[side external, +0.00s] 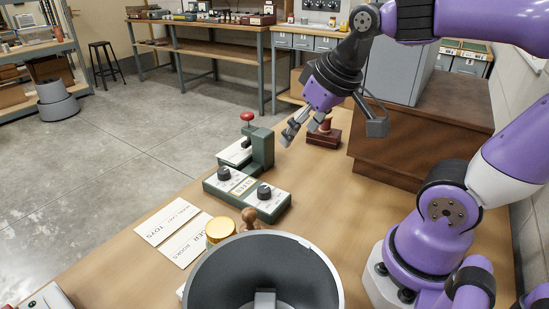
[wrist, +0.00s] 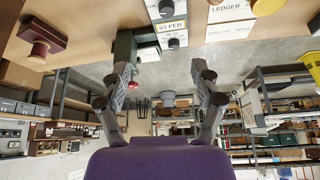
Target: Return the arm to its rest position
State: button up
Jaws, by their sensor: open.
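My gripper (side external: 304,126) is open and empty, raised over the wooden table (side external: 150,262) on the far side. It hangs from my purple arm, which reaches in from the right. In the wrist view my gripper (wrist: 164,74) shows its two fingers spread wide with nothing between them. A green device with a red knob (side external: 248,117) and black dials stands left of and below my gripper. A dark red block (side external: 324,138) with a knob sits on the table behind the fingers, partly hidden by them. I cannot tell the exact gap between fingers and block.
White lettered cards (side external: 167,220) lie at the left, near a yellow lid (side external: 220,229) and a wooden knob (side external: 250,217). A large dark round thing (side external: 310,265) fills the front. A brown plinth with a grey box (side external: 398,72) stands right of my gripper. Shelves line the background.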

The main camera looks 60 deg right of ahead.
jog(key=shift+n+y, duration=0.4)
jog(key=shift+n, duration=0.5)
jog(key=s+a+f, duration=0.2)
jog(key=s+a, duration=0.1)
dwell(0.4)
